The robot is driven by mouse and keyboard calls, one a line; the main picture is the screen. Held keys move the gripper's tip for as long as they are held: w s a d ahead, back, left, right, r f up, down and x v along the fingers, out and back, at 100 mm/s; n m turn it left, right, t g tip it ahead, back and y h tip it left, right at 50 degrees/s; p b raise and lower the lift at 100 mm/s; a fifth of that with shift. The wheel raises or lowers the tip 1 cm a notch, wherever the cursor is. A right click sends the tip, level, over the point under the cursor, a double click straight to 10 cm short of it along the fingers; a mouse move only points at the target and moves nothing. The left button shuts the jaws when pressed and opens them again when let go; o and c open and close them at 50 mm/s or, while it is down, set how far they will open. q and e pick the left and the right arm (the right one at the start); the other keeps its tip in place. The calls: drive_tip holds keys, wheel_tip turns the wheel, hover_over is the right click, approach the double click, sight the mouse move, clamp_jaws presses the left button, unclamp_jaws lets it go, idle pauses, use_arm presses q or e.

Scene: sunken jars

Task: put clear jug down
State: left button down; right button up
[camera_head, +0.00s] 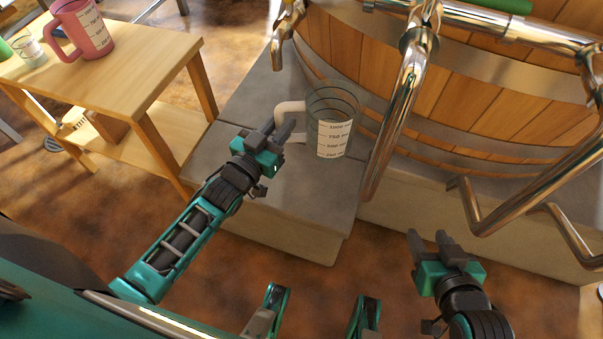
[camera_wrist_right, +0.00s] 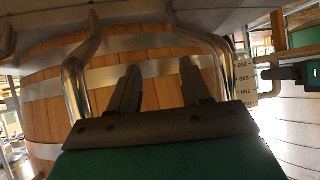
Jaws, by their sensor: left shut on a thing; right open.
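The clear jug (camera_head: 333,122) with a measuring label and a pale handle is at the grey stone step (camera_head: 277,208), in front of the wooden tub. My left gripper (camera_head: 281,134) is shut on the jug's handle, at its left side. I cannot tell whether the jug's base touches the stone or hangs just above it. The jug's label also shows at the right of the right wrist view (camera_wrist_right: 245,82). My right gripper (camera_head: 430,243) is open and empty, low on the right, in front of the tub's base.
The wooden tub (camera_head: 470,95) has metal pipes (camera_head: 400,110) curving down close to the jug's right. A tap (camera_head: 283,40) hangs behind it. A wooden table (camera_head: 110,95) at left carries a pink jug (camera_head: 85,30) and a small glass (camera_head: 30,52). The step's front is bare.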

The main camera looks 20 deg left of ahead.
use_arm(q)
wheel_tip(320, 180, down, 16)
drive_tip(key=b, duration=0.7)
drive_tip(key=shift+f, duration=0.15)
drive_tip(key=shift+f+b, duration=0.25)
drive_tip(key=shift+b, duration=0.1)
use_arm(e)
drive_tip(key=shift+y, duration=0.4)
drive_tip(key=shift+w+a+f, duration=0.15)
drive_tip(key=shift+a+f, duration=0.2)
drive_tip(key=shift+f, duration=0.45)
drive_tip(key=shift+w+a+f, duration=0.15)
drive_tip(key=shift+a+f, duration=0.15)
drive_tip(key=shift+f, duration=0.5)
drive_tip(key=shift+w+a+f, duration=0.15)
drive_tip(key=shift+a+f, duration=0.2)
drive_tip(key=shift+f, duration=0.45)
use_arm(q)
drive_tip(key=c, duration=0.9)
unclamp_jaws()
drive_tip(key=shift+f, duration=0.1)
use_arm(e)
drive_tip(key=shift+s+d+f, duration=0.15)
drive_tip(key=shift+f, duration=0.05)
drive_tip(key=shift+s, duration=0.1)
